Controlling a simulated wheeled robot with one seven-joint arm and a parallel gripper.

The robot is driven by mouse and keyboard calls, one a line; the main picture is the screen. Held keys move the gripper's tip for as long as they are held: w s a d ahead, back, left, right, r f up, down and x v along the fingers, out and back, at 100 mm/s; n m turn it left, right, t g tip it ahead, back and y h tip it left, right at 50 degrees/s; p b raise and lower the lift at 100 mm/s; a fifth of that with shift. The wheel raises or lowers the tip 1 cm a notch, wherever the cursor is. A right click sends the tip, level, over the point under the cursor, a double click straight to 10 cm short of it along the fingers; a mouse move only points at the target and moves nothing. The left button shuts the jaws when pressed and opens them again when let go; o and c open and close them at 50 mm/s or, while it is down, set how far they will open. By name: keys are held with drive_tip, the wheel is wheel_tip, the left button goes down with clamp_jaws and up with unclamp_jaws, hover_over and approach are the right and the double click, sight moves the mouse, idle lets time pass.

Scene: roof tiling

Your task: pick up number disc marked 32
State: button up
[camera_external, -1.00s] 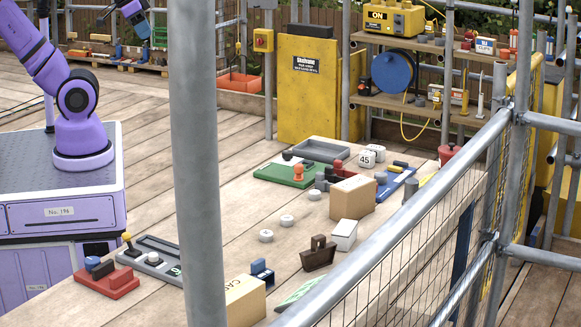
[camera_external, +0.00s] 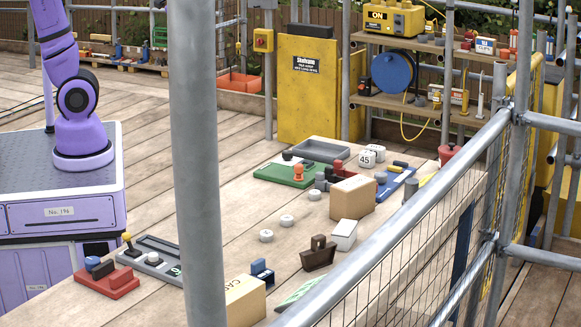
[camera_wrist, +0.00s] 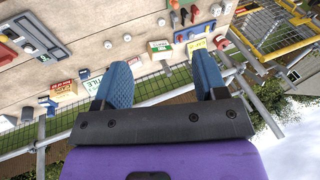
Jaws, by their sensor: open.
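Three small white discs lie in a loose row on the wooden table in the external view: a near disc (camera_external: 266,236), a middle disc (camera_external: 287,221) and a far disc (camera_external: 314,194). No number can be read on them. A larger white piece (camera_external: 365,158) marked 45 stands farther back. I cannot tell which disc is marked 32. My gripper (camera_wrist: 162,78) has blue fingers spread wide with nothing between them, well away from the table. It is out of the external view.
A cardboard box (camera_external: 352,197), a brown wooden piece (camera_external: 318,254) and a white box (camera_external: 344,235) stand right of the discs. A grey tray (camera_external: 320,151) and a green board (camera_external: 286,175) lie behind. A scaffold pole (camera_external: 197,160) and a mesh rail (camera_external: 420,210) stand in front.

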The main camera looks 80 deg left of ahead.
drive_tip(key=w+d+f+m, duration=0.2)
drive_tip(key=w+f+m, duration=0.35)
drive_tip(key=w, duration=0.55)
drive_tip(key=m+g+h, duration=0.1)
drive_tip(key=m+g, duration=0.2)
drive_tip(key=m, duration=1.7)
hover_over(315, 192)
drive_tip(key=f, duration=2.4)
drive_tip(key=s+f, duration=0.1)
drive_tip(key=f, duration=1)
drive_tip(key=shift+d+f, duration=0.25)
drive_tip(key=shift+f, duration=0.15)
drive_tip(key=shift+w+a+f, duration=0.15)
drive_tip(key=shift+f, duration=0.75)
drive_tip(key=shift+w+a+f, duration=0.1)
drive_tip(key=shift+w+f, duration=0.05)
drive_tip(key=shift+f, duration=0.75)
drive_tip(key=shift+w+a+f, duration=0.15)
drive_tip(key=shift+f, duration=0.75)
drive_tip(key=c, duration=1)
